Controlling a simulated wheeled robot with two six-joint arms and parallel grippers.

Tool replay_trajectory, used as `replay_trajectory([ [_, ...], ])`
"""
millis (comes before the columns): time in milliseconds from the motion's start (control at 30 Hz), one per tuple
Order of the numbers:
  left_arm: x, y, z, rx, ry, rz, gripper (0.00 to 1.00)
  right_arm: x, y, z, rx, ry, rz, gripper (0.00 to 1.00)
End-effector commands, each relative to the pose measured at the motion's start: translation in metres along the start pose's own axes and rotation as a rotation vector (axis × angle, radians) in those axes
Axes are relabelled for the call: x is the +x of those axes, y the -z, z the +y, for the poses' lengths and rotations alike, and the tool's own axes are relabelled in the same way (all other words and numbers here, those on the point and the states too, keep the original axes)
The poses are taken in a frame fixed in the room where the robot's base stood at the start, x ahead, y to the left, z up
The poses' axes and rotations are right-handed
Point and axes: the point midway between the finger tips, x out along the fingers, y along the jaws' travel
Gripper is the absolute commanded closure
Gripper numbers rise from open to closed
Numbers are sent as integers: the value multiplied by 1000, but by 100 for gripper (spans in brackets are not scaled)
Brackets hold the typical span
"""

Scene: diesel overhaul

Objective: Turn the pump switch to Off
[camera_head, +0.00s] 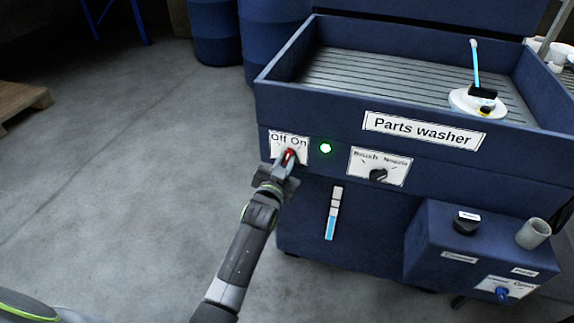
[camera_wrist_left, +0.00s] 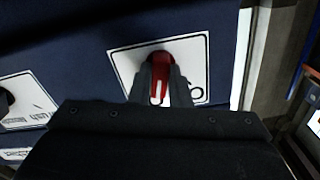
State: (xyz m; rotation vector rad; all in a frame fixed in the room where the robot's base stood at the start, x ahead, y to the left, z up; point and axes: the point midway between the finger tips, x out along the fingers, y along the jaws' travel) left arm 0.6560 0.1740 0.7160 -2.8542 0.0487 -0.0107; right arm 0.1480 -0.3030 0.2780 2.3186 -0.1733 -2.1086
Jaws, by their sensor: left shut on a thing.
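The pump switch is a red knob (camera_head: 289,154) on a white plate labelled "Off On" (camera_head: 276,143), at the left of the parts washer's (camera_head: 275,103) blue front. My left gripper (camera_head: 286,162) reaches up to it from below and is shut on the red knob. In the left wrist view the knob (camera_wrist_left: 160,62) sits between the two dark fingers (camera_wrist_left: 160,88), with the white plate (camera_wrist_left: 122,62) behind. A green light (camera_head: 325,148) glows just right of the plate. The fingers hide part of the knob, so its exact pointing is hard to tell. My right gripper is not in view.
A second plate with a black knob (camera_head: 378,175) is to the right of the light. A blue box (camera_head: 430,240) with a cap and grey cup (camera_head: 533,233) juts out lower right. Blue drums (camera_head: 215,30) stand behind; the floor at left is clear up to a wooden pallet (camera_head: 22,98).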

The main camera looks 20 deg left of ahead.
Motion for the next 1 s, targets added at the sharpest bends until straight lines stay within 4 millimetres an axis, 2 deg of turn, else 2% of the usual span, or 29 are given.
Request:
replay_trajectory([
  [33, 0, -6, 1, -76, 0, 0, 92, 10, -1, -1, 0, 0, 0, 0],
  [200, 0, -5, 0, -310, 0, -3, 92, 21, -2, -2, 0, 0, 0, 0],
  [700, 0, -5, -2, -917, 2, -8, 92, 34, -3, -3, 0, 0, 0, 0],
  [833, -1, -4, -2, -1032, 3, -8, 92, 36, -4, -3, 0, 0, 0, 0],
  [1000, 0, -4, -3, -1078, 3, -8, 92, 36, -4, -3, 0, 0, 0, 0],
])
